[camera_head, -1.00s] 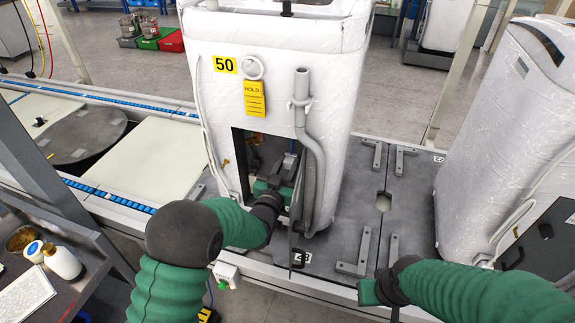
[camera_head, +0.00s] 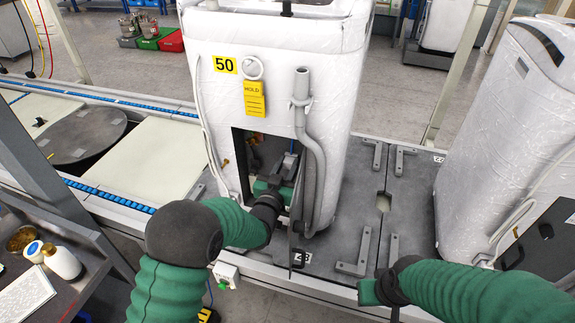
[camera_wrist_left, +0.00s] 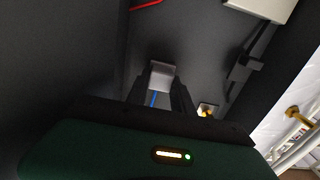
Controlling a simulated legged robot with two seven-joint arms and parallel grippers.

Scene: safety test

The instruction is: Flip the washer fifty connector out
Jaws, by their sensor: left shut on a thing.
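Washer 50 (camera_head: 275,95) stands upright, wrapped in clear film, with a yellow "50" label and a yellow HOLD tag (camera_head: 255,98) on its back. A dark opening is in its lower back. My left gripper (camera_head: 285,178) reaches inside this opening. In the left wrist view, my left gripper (camera_wrist_left: 162,90) is shut on a light grey connector (camera_wrist_left: 162,74) with a blue wire below it. My right arm comes in from the right, and its gripper (camera_head: 372,291) is low in front of the platform; whether it is open or shut does not show.
A grey hose (camera_head: 305,140) hangs down the washer's back, right of the opening. Another wrapped washer (camera_head: 500,130) stands at the right. Grey brackets (camera_head: 355,255) lie on the dark platform between them. A bench with bottles (camera_head: 62,262) is at the lower left.

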